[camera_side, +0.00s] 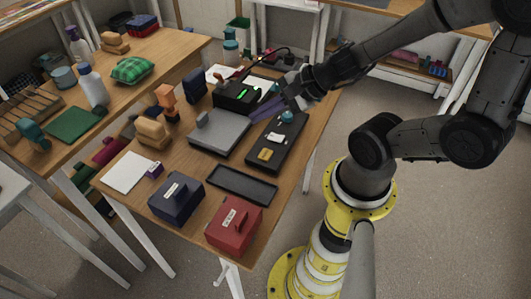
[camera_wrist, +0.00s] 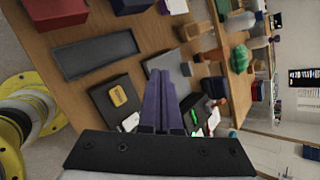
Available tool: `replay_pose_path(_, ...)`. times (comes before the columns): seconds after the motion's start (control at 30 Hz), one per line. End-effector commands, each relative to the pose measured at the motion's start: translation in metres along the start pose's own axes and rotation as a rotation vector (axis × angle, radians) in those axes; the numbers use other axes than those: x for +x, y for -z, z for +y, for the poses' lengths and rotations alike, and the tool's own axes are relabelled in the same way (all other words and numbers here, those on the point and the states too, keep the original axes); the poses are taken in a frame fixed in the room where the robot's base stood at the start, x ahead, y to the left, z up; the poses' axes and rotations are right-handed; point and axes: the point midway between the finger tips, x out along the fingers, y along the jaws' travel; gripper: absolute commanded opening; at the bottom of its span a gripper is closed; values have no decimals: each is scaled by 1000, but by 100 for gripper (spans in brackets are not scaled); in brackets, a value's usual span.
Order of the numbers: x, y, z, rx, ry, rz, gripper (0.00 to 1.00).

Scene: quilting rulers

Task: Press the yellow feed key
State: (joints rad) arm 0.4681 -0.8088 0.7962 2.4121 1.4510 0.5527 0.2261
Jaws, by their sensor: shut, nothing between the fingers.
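The yellow feed key (camera_side: 265,154) sits at the near end of a flat black key panel (camera_side: 257,165) on the wooden table. It also shows in the wrist view (camera_wrist: 118,96), left of the fingers. A white key (camera_side: 275,137) and a teal knob (camera_side: 287,115) are farther along the same panel. My gripper (camera_side: 257,113) has purple fingers, shut and empty. It is beyond the yellow key, near the panel's far left side, and apart from the key. The fingers also show in the wrist view (camera_wrist: 160,73). The exact height of the fingertips is hard to tell.
A grey flat-topped device (camera_side: 220,133) lies left of the panel. A black box with a green display (camera_side: 235,95) stands behind it. An empty dark tray (camera_side: 241,185), a red box (camera_side: 234,223) and a navy box (camera_side: 176,198) are at the near end.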

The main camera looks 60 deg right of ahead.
Motion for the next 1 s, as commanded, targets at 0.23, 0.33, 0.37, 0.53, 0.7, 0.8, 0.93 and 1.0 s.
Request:
replay_pose_path(0.23,7,40,14,187,17,77,0)
replay_pose_path(0.33,5,42,12,193,25,84,0)
replay_pose_path(0.37,5,42,12,194,25,85,0)
replay_pose_path(0.53,5,42,11,192,25,84,0)
replay_pose_path(0.7,6,42,12,191,25,84,0)
replay_pose_path(0.8,8,44,14,190,26,83,0)
replay_pose_path(0.93,15,48,20,192,24,83,0)
replay_pose_path(1.0,20,52,24,191,24,83,0)
